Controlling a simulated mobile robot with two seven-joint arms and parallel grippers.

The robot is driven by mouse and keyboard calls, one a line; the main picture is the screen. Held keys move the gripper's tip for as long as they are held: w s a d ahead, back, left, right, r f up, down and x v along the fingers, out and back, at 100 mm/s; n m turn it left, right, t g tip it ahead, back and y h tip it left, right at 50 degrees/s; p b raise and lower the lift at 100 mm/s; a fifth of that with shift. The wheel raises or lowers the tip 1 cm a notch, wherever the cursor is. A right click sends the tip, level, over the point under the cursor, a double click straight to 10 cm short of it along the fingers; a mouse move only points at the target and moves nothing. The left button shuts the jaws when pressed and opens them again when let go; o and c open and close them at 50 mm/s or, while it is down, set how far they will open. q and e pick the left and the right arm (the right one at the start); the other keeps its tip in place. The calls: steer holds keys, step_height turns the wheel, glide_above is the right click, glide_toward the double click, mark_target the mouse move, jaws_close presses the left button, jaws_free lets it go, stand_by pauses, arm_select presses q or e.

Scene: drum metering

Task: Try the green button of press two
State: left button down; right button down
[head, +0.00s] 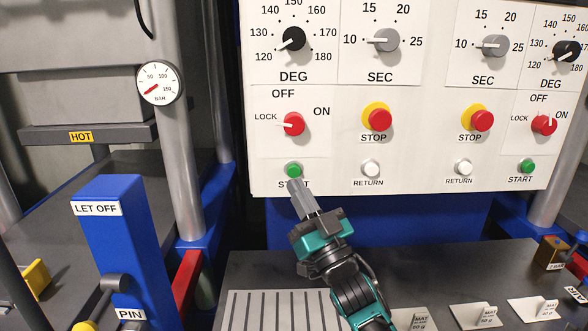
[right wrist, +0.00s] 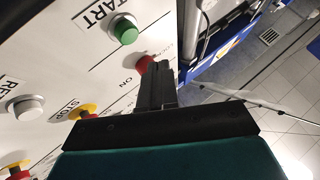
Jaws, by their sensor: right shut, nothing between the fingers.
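The white control panel (head: 420,130) has two mirrored halves. Its left half has a green START button (head: 293,170), and its right half has another green START button (head: 527,166). No press number is readable. My right gripper (head: 298,190) is shut and empty, its fingertips just below the left green button, partly covering the START label. In the right wrist view, a green button (right wrist: 124,31) stands clear of the fingers (right wrist: 156,78), whose tips overlap a red switch (right wrist: 145,64). I cannot tell the gap to the panel. My left gripper is out of view.
Above the left green button is a red LOCK/OFF/ON switch (head: 293,124). A white RETURN button (head: 370,168) and red STOP button (head: 380,118) are to its right. A blue LET OFF post (head: 118,250) stands left. Weight cards (head: 475,315) lie on the dark bench below.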

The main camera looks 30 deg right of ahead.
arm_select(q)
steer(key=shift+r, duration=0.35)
arm_select(e)
steer(key=shift+s+a, duration=0.6)
steer(key=shift+s, duration=0.35)
